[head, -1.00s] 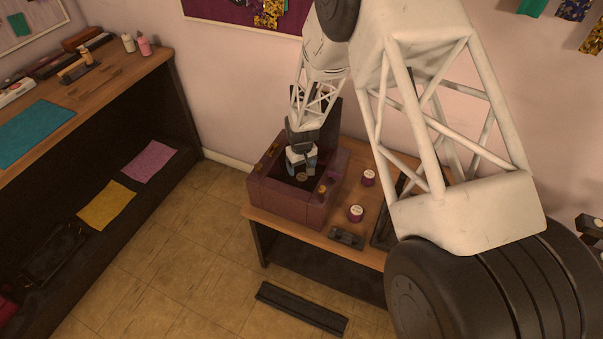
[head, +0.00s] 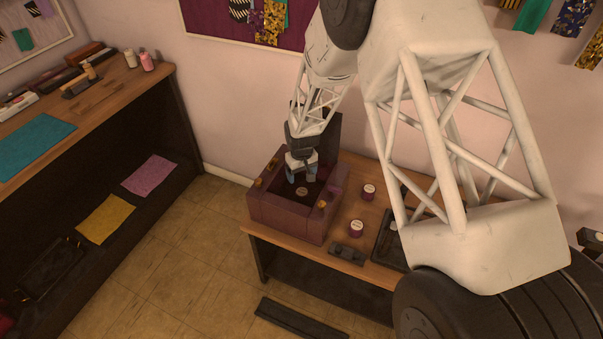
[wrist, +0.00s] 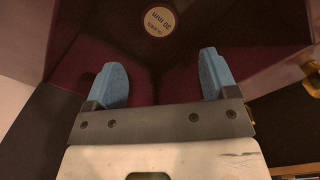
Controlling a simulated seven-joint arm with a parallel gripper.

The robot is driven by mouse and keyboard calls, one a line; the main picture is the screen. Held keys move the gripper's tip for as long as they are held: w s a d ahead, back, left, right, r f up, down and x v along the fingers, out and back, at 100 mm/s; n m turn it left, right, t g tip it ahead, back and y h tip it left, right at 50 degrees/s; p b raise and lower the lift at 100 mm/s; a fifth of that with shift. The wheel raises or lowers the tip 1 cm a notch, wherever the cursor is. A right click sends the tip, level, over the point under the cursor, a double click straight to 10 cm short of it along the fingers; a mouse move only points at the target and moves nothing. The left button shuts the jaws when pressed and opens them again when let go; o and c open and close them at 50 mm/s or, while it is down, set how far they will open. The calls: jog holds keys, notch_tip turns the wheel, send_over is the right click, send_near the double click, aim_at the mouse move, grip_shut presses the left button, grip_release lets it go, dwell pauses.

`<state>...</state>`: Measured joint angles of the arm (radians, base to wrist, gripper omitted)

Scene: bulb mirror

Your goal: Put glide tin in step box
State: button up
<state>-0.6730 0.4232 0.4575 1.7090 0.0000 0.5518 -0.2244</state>
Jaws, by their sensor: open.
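A small round tin (head: 302,191) with a pale label lies inside the open purple box (head: 285,220), apparently the step box, on its dark floor. In the wrist view the tin (wrist: 159,21) shows its round top, marked "30 mm", beyond my fingertips. My gripper (head: 303,177) is over the box, above and slightly behind the tin. In the wrist view my gripper's blue fingers (wrist: 161,80) are wide apart with nothing between them.
Two purple tins with white lids, one farther back (head: 368,192) and one nearer (head: 356,228), stand right of the box on the wooden table. A small dark block (head: 347,252) and a black tray (head: 388,240) are also there. Brass-coloured knobs sit on the box rim.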

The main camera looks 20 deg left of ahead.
dwell(0.4)
jog(key=s+d+r+m+t, duration=0.1)
jog(key=s+d+r+m, duration=0.15)
jog(key=d+r, duration=1.2)
jog(key=s+d+r+m, duration=0.2)
jog(key=s+d+r, duration=0.1)
jog(key=d+r, duration=1.2)
jog(key=s+d+r+m+t, duration=0.1)
jog(key=s+d+r+m, duration=0.2)
jog(key=s+d+r, duration=0.85)
jog(key=s+d+m, duration=0.1)
jog(key=s+d, duration=0.3)
jog(key=s, duration=0.4)
jog(key=s+d+m, duration=0.2)
jog(key=s+d, duration=0.3)
jog(key=s, duration=0.3)
jog(key=shift+r+t, duration=0.15)
jog(key=shift+t, duration=0.15)
